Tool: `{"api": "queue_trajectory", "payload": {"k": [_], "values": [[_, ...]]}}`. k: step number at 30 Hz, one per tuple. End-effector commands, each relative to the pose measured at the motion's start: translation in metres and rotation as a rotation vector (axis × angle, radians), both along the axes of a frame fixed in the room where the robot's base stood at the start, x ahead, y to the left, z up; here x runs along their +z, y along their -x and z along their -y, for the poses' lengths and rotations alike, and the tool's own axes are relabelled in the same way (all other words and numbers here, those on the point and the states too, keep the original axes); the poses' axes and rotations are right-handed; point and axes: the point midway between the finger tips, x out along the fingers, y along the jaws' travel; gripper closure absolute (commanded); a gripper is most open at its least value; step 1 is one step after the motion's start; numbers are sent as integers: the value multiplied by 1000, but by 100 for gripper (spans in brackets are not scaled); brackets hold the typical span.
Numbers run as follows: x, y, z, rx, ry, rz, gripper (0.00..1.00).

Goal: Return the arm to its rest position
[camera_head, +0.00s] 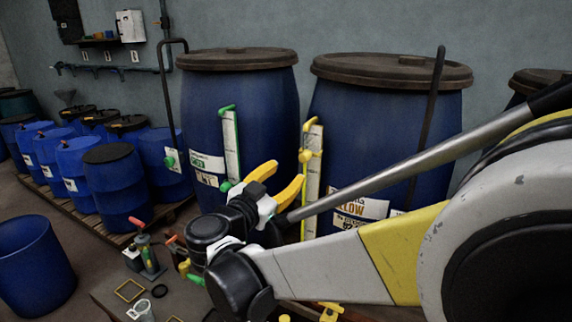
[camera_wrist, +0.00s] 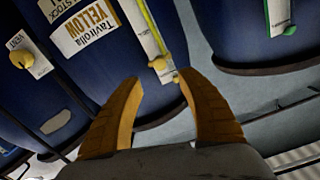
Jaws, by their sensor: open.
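My gripper (camera_head: 275,178) is raised in front of the two large blue vats, its yellow fingers open with nothing between them. In the wrist view my gripper (camera_wrist: 158,98) also shows open and empty, pointing towards a vat with a yellow-lettered label (camera_wrist: 88,28). The left vat (camera_head: 262,110) has a green-fitted level gauge (camera_head: 231,140). The right vat (camera_head: 350,120) has a yellow-fitted level gauge (camera_head: 312,165) and a label partly hidden by my arm. My arm reaches in from the right of the head view.
Several smaller blue drums (camera_head: 118,185) stand on a wooden pallet (camera_head: 165,218) at the left. An open blue barrel (camera_head: 35,262) stands at the lower left. A low work surface (camera_head: 105,297) with small tools lies below my gripper. Another vat (camera_head: 540,80) is at the right edge.

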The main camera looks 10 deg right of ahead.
Motion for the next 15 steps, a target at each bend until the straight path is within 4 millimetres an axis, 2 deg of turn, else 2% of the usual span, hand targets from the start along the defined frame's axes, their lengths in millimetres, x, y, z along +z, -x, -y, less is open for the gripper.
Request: {"api": "queue_trajectory", "payload": {"k": [6, 15], "values": [[0, 10, -7, 0, 0, 0, 54], [-1, 11, -3, -5, 1, -18, 54]]}}
